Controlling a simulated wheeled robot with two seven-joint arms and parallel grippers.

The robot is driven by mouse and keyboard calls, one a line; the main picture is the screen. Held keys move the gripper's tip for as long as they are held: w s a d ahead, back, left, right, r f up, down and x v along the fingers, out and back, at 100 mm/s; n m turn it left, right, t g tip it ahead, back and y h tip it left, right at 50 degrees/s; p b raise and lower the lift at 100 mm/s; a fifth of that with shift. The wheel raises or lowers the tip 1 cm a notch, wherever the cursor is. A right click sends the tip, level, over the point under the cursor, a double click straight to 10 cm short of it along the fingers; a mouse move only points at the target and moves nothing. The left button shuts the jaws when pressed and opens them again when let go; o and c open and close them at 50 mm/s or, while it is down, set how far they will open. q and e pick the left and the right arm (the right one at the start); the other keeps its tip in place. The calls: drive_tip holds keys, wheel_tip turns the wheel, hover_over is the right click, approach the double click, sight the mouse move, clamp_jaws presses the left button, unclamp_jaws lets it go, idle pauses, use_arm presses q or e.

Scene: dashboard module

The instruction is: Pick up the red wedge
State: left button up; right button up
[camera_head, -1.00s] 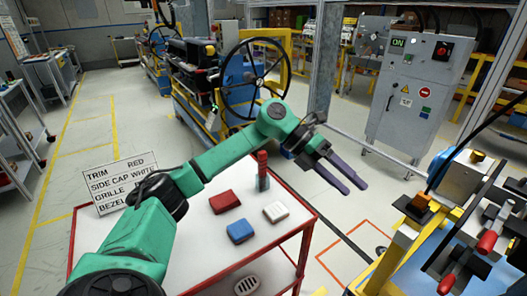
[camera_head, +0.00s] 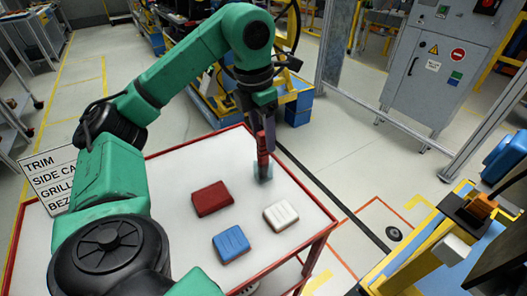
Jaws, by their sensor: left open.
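A narrow upright red piece (camera_head: 263,150) stands in a small grey, partly clear holder (camera_head: 264,173) near the back edge of the table; it looks like the red wedge. A flat red block (camera_head: 212,198) also lies on the white tabletop, to its left. My left gripper (camera_head: 264,136) points straight down at the upright red piece, its dark purple fingers open at the piece's upper part. The fingers overlap the piece in this view, and I cannot tell whether they touch it. My right gripper is not in view.
A blue block (camera_head: 231,244) and a white block (camera_head: 281,215) lie on the red-edged table (camera_head: 180,165). A sign (camera_head: 50,178) stands at its left edge. A yellow-framed fixture (camera_head: 420,240) stands at right. A grey cabinet (camera_head: 437,75) stands behind.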

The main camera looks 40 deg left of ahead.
sight(265, 148)
use_arm(q)
drive_tip(key=f, duration=0.4)
drive_tip(key=shift+w+d+f, duration=0.1)
drive_tip(key=shift+w+f, duration=0.1)
drive_tip(key=shift+f, duration=0.15)
clamp_jaws()
drive_tip(key=shift+r, duration=0.1)
